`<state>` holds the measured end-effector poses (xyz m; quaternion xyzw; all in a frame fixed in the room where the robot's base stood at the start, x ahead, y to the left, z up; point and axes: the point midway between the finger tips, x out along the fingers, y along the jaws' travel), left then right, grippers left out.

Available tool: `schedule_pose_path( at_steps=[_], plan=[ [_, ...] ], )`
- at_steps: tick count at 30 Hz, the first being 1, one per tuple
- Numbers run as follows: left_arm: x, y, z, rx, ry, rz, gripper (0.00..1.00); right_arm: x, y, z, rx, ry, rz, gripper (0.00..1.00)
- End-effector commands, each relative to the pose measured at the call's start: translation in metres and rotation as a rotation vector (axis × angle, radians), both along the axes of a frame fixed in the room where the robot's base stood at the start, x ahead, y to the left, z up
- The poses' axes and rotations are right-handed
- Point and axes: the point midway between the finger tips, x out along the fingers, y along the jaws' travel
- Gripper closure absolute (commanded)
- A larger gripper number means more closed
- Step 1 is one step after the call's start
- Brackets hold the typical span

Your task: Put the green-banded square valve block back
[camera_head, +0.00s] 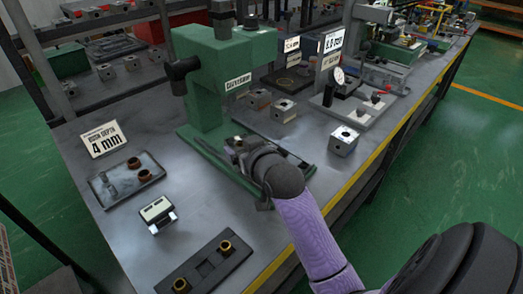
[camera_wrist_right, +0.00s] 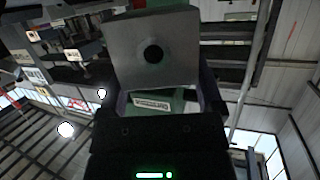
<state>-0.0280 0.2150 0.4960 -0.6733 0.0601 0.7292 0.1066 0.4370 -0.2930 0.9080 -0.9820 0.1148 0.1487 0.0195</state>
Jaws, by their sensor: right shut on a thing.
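My right gripper (camera_head: 240,146) is at the base of the green press (camera_head: 212,75), at the end of my purple-sleeved arm. It is shut on a grey square valve block (camera_wrist_right: 135,75), which has a round dark hole in the face seen in the right wrist view. In the head view the block (camera_head: 236,142) is small and partly hidden by my gripper. I cannot make out a green band on it. Other square blocks with a hole stand on the bench, one right of the press (camera_head: 283,110) and one near the yellow edge (camera_head: 344,140). My left gripper is not in view.
A dark fixture (camera_head: 205,268) with two brass rings lies at the front. A grey tray (camera_head: 106,190) with bushings and a "4 mm" sign (camera_head: 103,139) are at the left. A small white-topped device (camera_head: 157,212) stands between them. A dial gauge stand (camera_head: 338,84) is at the right.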

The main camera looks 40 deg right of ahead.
Motion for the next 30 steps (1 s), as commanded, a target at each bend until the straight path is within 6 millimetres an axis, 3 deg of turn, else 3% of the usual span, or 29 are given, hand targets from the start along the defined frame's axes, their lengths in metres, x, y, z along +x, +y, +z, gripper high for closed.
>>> schedule_pose_path(
  at_steps=[14, 20, 25, 30],
  plan=[
    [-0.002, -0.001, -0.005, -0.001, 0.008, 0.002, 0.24, 0.008, -0.03, -0.001, 0.0, -0.004, -0.302, 1.0],
    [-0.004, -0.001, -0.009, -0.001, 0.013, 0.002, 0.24, 0.01, -0.044, 0.005, 0.001, -0.003, -0.516, 1.0],
    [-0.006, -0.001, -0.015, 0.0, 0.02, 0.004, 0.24, 0.003, -0.054, 0.028, 0.004, -0.005, -0.841, 1.0],
    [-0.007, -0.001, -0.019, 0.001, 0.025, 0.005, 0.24, -0.013, -0.051, 0.062, 0.004, -0.003, -1.13, 1.0]
  ],
)
